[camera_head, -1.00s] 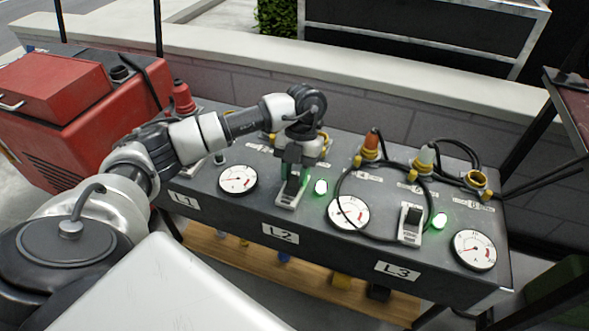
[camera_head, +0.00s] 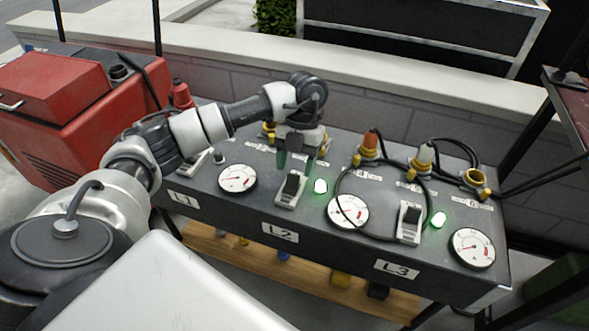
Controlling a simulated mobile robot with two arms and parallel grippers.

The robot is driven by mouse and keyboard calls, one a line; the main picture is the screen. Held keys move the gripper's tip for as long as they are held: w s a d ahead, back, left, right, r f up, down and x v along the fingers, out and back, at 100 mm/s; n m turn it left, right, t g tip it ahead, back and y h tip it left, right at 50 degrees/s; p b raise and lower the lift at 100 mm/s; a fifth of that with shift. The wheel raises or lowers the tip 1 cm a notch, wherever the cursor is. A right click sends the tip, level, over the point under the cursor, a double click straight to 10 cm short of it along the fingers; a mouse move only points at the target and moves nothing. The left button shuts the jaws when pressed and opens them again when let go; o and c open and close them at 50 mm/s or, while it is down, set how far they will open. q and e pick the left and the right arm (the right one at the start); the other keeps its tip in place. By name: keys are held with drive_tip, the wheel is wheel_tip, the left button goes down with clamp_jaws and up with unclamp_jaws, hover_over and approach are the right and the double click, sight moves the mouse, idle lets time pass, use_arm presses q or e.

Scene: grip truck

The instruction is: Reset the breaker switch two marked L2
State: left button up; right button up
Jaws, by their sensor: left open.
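The L2 breaker switch (camera_head: 291,187) is a black rocker on a light plate, above the L2 label (camera_head: 280,233) on the dark panel box (camera_head: 240,208). A green lamp (camera_head: 320,186) glows just right of it. My left gripper (camera_head: 297,158) is open, pointing down, behind and slightly above the L2 switch; it appears apart from it. The L3 switch (camera_head: 410,221) stands to the right with its own green lamp (camera_head: 438,219) lit. The L1 switch (camera_head: 195,160) is partly hidden by my left arm. My right gripper is not in view.
Round gauges sit beside the switches, such as one left of L2 (camera_head: 237,178). A black cable (camera_head: 337,195) loops over the panel near L3, from plugs (camera_head: 370,145) at the back. A red machine (camera_head: 85,110) stands left. A low wall runs behind.

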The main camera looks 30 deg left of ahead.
use_arm(q)
drive_tip(key=p+v, duration=0.1)
drive_tip(key=v, duration=0.7)
drive_tip(key=shift+w+r, duration=0.2)
drive_tip(key=shift+r, duration=0.1)
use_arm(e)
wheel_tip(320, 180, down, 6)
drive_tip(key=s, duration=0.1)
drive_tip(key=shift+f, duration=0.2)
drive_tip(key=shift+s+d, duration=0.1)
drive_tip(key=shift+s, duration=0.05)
